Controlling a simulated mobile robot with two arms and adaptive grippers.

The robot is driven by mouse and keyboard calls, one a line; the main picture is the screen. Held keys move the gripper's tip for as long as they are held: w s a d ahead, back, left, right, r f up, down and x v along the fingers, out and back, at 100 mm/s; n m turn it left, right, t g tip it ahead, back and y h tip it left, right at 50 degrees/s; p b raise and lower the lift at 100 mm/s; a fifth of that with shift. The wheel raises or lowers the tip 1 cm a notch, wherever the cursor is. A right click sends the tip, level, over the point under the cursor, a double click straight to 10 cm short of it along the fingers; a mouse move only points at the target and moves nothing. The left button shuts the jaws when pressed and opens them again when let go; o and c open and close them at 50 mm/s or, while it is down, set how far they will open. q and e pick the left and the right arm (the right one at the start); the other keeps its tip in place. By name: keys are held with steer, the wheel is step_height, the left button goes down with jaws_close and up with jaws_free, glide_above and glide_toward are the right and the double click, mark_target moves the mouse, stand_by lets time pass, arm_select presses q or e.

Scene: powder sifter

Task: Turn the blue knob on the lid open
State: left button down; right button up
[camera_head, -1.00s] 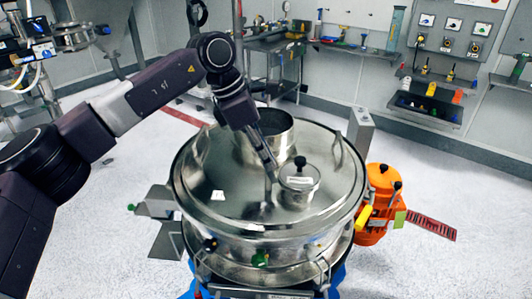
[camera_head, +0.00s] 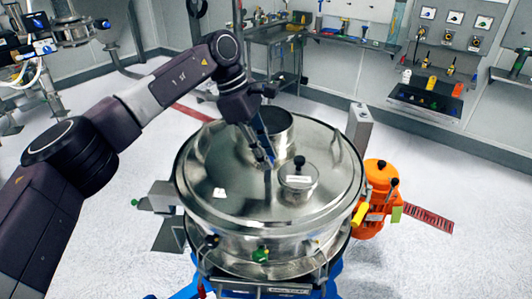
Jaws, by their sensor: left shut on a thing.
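The round steel lid (camera_head: 235,205) covers the sifter in the middle of the head view. My left gripper (camera_head: 264,160) comes in from the upper left, pointing down over the lid, between the open-looking steel collar and the small capped port. It is shut, with a narrow blue piece (camera_head: 269,146) showing at its fingers; this appears to be the blue knob, mostly hidden by the gripper. How far the knob is turned cannot be seen. My right gripper is not in view.
A small port (camera_head: 299,183) with a black knob (camera_head: 299,161) stands just right of the gripper. A wide steel collar (camera_head: 283,128) rises behind it. An orange motor unit (camera_head: 377,200) is at the sifter's right. Benches and wall tools are far behind.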

arm_select(q)
steer(key=shift+r, duration=0.1)
steer(key=c, duration=1.8)
jaws_free()
steer(key=shift+o, duration=0.2)
steer(key=v, duration=1.2)
